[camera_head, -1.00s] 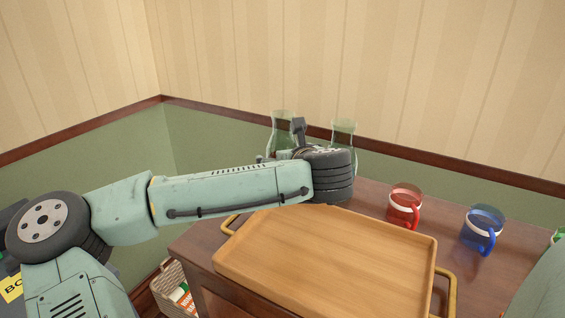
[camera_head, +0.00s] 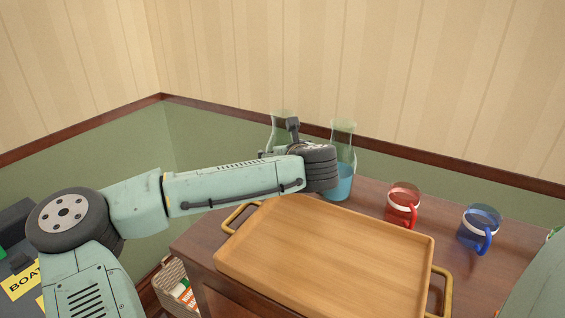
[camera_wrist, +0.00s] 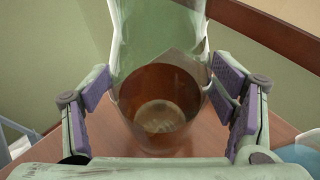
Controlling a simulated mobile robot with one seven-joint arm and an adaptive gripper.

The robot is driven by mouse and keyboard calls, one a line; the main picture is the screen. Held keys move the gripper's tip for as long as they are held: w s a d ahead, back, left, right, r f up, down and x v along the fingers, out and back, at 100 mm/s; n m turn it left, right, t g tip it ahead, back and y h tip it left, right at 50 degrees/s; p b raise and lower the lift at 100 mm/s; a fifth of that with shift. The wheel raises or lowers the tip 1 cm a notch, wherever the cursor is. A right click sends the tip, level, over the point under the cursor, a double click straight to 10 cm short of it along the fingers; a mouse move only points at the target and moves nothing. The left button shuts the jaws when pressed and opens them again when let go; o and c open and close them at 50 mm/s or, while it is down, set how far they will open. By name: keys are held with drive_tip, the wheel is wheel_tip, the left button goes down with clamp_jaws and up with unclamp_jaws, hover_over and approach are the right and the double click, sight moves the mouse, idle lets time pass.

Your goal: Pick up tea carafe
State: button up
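The tea carafe (camera_wrist: 160,95), clear glass with brown-amber liquid in its lower part, stands upright on the table between my fingers in the wrist view. In the head view only its clear upper part (camera_head: 281,128) shows; my wrist hides the rest. My gripper (camera_wrist: 165,95) is open around the carafe, with one purple-padded finger on each side. The pads are close to the glass; I cannot tell if either touches it.
A second carafe with blue liquid (camera_head: 342,180) stands just right of my wrist. A wooden tray (camera_head: 325,255) with brass handles lies in front. A red mug (camera_head: 402,206) and a blue mug (camera_head: 478,231) stand to the right. The wall is close behind.

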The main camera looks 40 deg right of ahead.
drive_tip(key=c, duration=1.6)
drive_tip(key=shift+r, duration=0.15)
drive_tip(key=shift+c, duration=0.4)
